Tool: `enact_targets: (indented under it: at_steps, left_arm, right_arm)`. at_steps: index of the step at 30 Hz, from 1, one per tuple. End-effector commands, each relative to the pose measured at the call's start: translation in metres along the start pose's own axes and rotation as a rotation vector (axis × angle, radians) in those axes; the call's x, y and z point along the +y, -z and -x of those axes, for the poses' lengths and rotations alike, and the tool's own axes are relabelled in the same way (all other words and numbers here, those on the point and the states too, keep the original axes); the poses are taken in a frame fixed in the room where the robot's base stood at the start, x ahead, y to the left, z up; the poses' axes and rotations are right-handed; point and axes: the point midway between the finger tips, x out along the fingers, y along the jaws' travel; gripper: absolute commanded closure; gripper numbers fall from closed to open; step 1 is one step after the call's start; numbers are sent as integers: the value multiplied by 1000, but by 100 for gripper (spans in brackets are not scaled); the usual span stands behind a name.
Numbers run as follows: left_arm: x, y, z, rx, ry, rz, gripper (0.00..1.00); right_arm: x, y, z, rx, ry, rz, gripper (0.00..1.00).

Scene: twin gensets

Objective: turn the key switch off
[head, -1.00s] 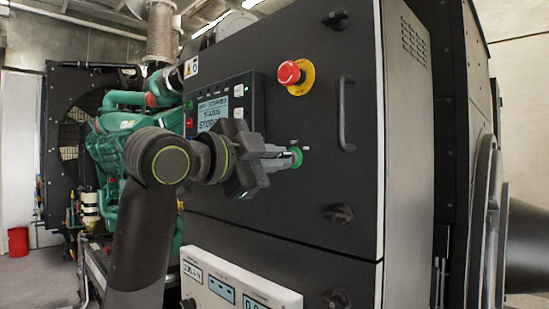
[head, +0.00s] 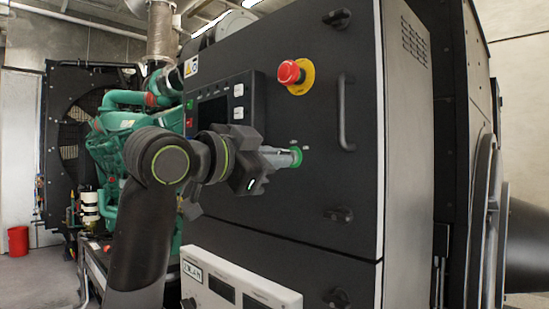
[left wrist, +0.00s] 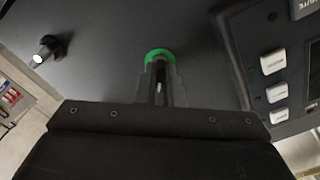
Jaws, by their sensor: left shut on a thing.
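The key switch, with a green ring (head: 297,157), sits on the dark front panel of the genset cabinet, to the right of the control panel. The ring also shows at the top middle of the left wrist view (left wrist: 156,54). My left gripper (head: 286,158) is shut on the key at the switch, its fingertips right at the ring. The fingers (left wrist: 160,78) hide most of the key. The wrist is tilted, rolled about the finger axis. The control panel screen (head: 213,110) is dark. My right gripper is not in view.
A red emergency stop button (head: 290,72) on a yellow base sits above the switch. A black door handle (head: 345,113) and latches (head: 339,215) are to the right. A white panel (head: 235,285) with dark displays is below. Green engine parts (head: 120,125) stand at the left.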

Motion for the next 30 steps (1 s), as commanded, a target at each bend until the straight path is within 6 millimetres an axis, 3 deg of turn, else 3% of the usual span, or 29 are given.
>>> enact_targets:
  at_steps: [15,30]
  left_arm:
    - [0,0,0,0,0,450,100]
    - [0,0,0,0,1,645,100]
  right_arm:
    - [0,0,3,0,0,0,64]
    - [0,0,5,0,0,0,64]
